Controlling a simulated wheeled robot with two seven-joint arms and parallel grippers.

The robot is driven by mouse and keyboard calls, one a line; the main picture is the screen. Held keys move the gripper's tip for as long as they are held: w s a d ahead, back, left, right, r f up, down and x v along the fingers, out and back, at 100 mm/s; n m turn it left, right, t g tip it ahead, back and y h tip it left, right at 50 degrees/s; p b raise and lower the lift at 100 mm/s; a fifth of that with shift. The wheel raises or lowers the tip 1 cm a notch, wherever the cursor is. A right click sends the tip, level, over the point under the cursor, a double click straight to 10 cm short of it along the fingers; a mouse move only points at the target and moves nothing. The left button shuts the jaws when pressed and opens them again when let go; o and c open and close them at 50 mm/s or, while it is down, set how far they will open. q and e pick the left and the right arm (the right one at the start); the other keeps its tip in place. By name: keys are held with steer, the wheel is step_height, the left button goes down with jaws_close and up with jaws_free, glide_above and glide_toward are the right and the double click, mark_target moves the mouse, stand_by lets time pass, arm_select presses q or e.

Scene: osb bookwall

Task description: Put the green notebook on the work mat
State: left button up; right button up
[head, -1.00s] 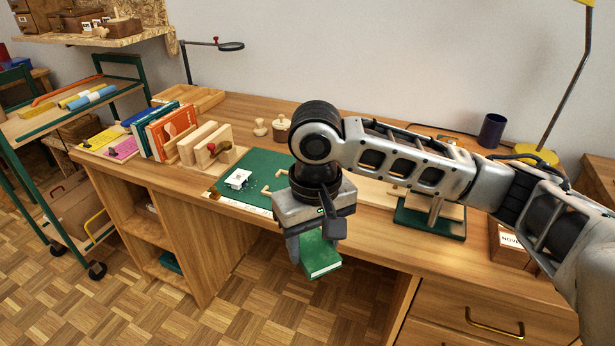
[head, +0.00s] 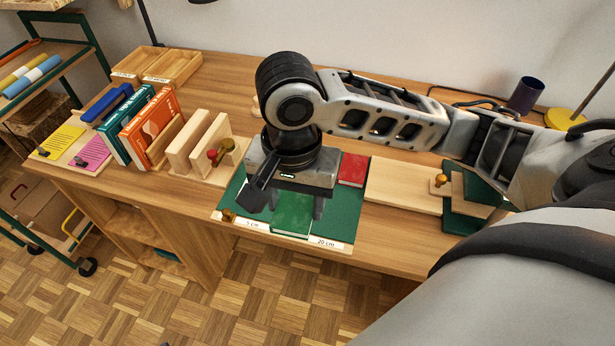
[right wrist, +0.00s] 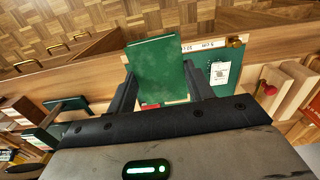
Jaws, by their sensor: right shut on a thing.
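The green notebook (head: 292,214) is held in my right gripper (head: 288,203), whose two fingers close on its sides. The notebook also shows in the right wrist view (right wrist: 157,68), between the fingers (right wrist: 160,88). It is over the front part of the green work mat (head: 341,222), near the ruler strip along the mat's front edge. I cannot tell whether it touches the mat. Part of the mat shows beside the notebook in the right wrist view (right wrist: 229,53). My arm hides much of the mat in the head view. My left gripper is not in view.
A red book (head: 352,169) lies at the mat's back right. A wooden board (head: 405,186) lies right of the mat. A wooden stand (head: 198,147) and upright books (head: 150,124) stand to the left. The desk's front edge runs close to the mat.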

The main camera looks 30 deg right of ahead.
steer(key=shift+m, duration=0.3)
steer(key=w+d+f+b, duration=0.1)
steer(key=w+d+f, duration=0.3)
steer(key=w, duration=0.1)
steer(key=w+d+f+b, duration=0.1)
steer(key=w+d+f, duration=0.3)
steer(key=f, duration=0.1)
steer(key=shift+w+d, duration=0.35)
steer(key=shift+w+d+f, duration=0.2)
steer(key=shift+w+f, duration=0.05)
steer(key=shift+f, duration=0.05)
step_height(320, 180, down, 3)
steer(key=shift+d+f+b, duration=0.1)
steer(key=shift+b, duration=0.25)
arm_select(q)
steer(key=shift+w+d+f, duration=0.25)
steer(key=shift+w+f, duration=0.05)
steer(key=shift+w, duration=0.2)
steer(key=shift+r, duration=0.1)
arm_select(e)
steer(key=shift+f, duration=0.15)
steer(key=o, duration=1)
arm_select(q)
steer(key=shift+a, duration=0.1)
